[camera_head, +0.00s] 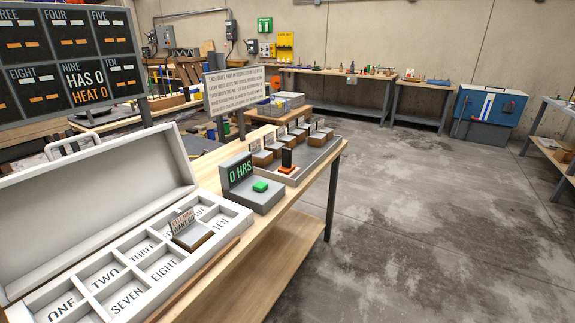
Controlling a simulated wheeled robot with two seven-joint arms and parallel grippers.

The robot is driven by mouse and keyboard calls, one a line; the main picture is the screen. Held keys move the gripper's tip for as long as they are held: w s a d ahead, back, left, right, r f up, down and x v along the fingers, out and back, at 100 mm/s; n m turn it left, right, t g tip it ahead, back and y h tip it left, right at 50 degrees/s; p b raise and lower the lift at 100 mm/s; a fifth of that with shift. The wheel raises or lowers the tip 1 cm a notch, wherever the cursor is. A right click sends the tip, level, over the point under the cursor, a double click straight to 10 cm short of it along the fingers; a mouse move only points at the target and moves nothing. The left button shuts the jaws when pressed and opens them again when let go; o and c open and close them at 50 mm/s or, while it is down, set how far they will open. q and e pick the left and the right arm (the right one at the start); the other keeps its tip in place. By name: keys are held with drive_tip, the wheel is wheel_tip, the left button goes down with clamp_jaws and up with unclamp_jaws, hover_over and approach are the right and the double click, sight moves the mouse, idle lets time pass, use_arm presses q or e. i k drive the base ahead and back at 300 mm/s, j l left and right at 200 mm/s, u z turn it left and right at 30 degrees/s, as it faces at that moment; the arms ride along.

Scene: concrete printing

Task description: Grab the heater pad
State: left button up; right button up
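No object in view is labelled as a heater pad. A small orange piece with a dark upright plate (287,158) stands at the near end of a grey tray (318,156) on the wooden table; I cannot tell whether it is the heater pad. An open white case (100,180) has compartments marked with number words. A brown and grey block with a small card (192,236) sits in a compartment between EIGHT and TEN, hiding that label. A grey unit reading "0 HRS" (240,172) with a green button (260,186) stands between case and tray. Neither gripper is in view.
Several small blocks with cards (262,157) stand in the tray. A dark board (75,65) shows NINE with "HAS 0" and "HEAT 0". A text sign (234,90) stands behind the table. The concrete floor (430,220) to the right is clear. A blue cabinet (488,114) stands far right.

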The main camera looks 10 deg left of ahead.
sight(286, 168)
drive_tip(key=i+l, duration=0.75)
drive_tip(key=i, duration=0.05)
